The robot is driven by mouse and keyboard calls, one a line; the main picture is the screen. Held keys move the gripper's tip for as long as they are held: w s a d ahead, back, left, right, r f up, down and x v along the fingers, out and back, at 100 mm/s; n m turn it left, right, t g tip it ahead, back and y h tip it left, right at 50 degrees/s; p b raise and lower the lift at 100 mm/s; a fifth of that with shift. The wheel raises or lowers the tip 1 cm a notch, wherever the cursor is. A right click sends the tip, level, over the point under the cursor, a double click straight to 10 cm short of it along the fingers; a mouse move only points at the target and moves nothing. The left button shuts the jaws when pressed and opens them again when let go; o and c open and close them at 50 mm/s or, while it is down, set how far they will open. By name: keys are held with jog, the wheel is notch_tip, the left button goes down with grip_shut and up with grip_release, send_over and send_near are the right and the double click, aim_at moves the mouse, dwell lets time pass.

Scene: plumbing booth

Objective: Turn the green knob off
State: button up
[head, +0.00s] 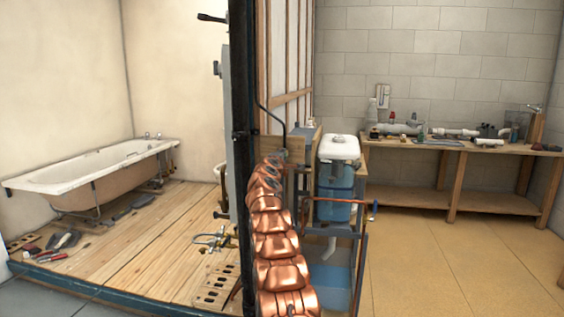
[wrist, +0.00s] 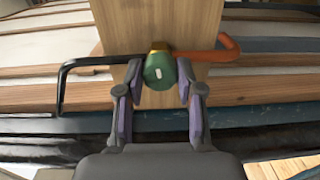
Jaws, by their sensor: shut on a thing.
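The green knob (wrist: 159,72) is round with a short white upright mark on its face. It sits on a brass valve body (wrist: 159,47) in front of a wooden board (wrist: 185,18). A black pipe (wrist: 88,62) runs to the left of the valve and an orange pipe (wrist: 215,53) to the right. My gripper (wrist: 159,82) has one finger on each side of the knob and is shut on it. I cannot make out the knob in the head view.
A tank with a white lid (head: 340,148) stands right of the wall frame. A workbench (head: 450,145) with pipes and fittings is along the back wall. A bathtub (head: 90,170) stands on the wooden floor at left, with loose tools near it. The tan floor at right is clear.

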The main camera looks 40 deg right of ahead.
jog(key=shift+m, duration=0.9)
jog(key=o, duration=1.2)
jog(key=shift+c, duration=0.2)
jog(key=shift+r, duration=0.1)
